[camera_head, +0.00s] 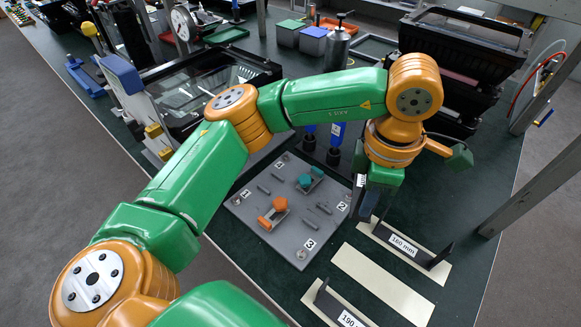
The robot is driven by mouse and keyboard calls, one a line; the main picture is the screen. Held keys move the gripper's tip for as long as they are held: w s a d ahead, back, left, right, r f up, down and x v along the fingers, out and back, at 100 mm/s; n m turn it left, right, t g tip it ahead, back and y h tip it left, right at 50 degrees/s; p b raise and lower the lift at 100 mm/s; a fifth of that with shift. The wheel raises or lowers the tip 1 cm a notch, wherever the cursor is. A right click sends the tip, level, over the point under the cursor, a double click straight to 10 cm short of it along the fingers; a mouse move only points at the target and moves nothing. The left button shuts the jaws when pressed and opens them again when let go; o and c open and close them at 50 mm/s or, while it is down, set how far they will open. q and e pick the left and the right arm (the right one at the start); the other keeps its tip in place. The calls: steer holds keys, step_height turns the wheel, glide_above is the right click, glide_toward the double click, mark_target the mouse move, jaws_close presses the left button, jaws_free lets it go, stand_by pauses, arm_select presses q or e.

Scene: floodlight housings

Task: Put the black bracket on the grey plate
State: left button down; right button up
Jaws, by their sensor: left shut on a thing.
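The grey plate (257,229) lies flat on the dark green bench, with several pins, orange and teal clamps and labels 1, 2 and 3. My left gripper (367,203) points down just beyond the plate's right edge, near label 2. It is shut on a dark bracket (356,197) with a white label, mostly hidden by the gripper; I cannot tell whether it touches the plate. Another black bracket (431,260), labelled 160 mm, and one (325,300) labelled 190 stand on cream strips to the lower right. My right gripper is not in view.
A bare cream strip (382,285) lies between the two labelled brackets. Blue-and-black tools (335,140) stand behind the plate. Black crates (455,65) are stacked at the back right, and a clear-topped black case (205,85) is at the back left. A metal post (530,187) rises at right.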

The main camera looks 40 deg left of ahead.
arm_select(q)
steer(key=d+f+n+b, duration=0.4)
steer(key=n, duration=0.7)
steer(key=n+p, duration=0.2)
steer(key=p, duration=0.1)
glide_above(324, 223)
step_height(324, 223, down, 13)
steer(key=shift+f, duration=0.1)
steer(key=shift+w, duration=0.1)
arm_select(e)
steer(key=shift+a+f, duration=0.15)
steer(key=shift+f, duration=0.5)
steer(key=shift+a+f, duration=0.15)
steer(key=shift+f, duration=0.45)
